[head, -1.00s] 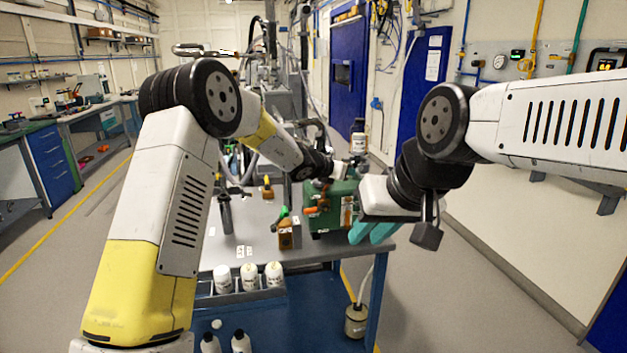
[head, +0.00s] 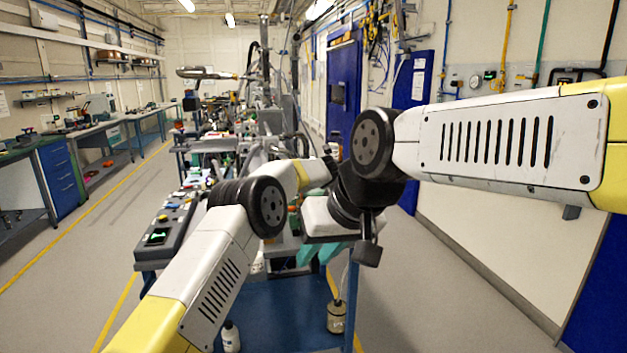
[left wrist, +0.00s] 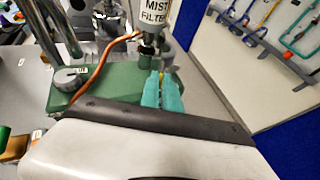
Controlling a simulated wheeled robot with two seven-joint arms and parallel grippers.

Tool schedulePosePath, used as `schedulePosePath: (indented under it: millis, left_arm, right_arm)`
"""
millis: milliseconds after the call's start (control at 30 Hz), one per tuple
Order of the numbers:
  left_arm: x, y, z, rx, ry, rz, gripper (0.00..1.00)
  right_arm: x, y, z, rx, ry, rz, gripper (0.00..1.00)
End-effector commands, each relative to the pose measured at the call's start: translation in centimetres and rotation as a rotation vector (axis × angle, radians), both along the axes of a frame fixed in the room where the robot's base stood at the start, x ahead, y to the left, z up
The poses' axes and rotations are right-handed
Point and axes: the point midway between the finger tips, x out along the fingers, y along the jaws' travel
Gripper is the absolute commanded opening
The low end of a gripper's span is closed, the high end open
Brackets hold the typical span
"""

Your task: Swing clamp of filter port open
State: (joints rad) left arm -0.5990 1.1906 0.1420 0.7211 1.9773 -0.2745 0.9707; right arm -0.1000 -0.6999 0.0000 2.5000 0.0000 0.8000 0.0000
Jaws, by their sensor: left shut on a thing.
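In the left wrist view the mist filter (left wrist: 156,14), a white-labelled canister, stands upright above a green pump body (left wrist: 108,86). Below the canister is its metal neck. My left gripper's teal fingers (left wrist: 162,93) are close together at this neck, shut on the filter port clamp, which they mostly hide. A small yellowish bit shows between them. In the head view my right arm hides the left gripper and the filter. My right gripper (head: 314,253) points down with its teal fingers apart and empty, in front of the bench.
A copper tube (left wrist: 98,62) runs across the pump towards the filter's neck. A dark control box (head: 165,232) lies on the bench at the left. Open floor lies on both sides.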

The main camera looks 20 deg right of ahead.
Motion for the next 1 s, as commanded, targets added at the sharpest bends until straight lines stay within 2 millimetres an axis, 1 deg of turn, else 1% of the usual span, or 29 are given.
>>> schedulePosePath:
  millis: [133, 500, 533, 633, 1000]
  left_arm:
    - [0.06, -0.42, 0.09, -0.003, -0.001, 0.006, 0.00]
    - [0.03, -0.54, 0.16, -0.003, -0.002, 0.006, 0.00]
    - [0.03, -0.54, 0.16, -0.003, -0.002, 0.006, 0.08]
    - [0.02, -0.54, 0.15, -0.002, -0.002, 0.006, 0.28]
    - [-0.10, -0.51, 0.17, 0.000, -0.002, 0.005, 0.28]
  right_arm:
    - [0.00, 0.00, 0.00, 0.000, 0.000, 0.000, 0.25]
    - [0.00, 0.00, 0.00, 0.000, 0.000, 0.000, 0.25]
    - [0.00, 0.00, 0.00, 0.000, 0.000, 0.000, 0.25]
    - [0.00, 0.00, 0.00, 0.000, 0.000, 0.000, 0.25]
    - [0.00, 0.00, 0.00, 0.000, 0.000, 0.000, 0.25]
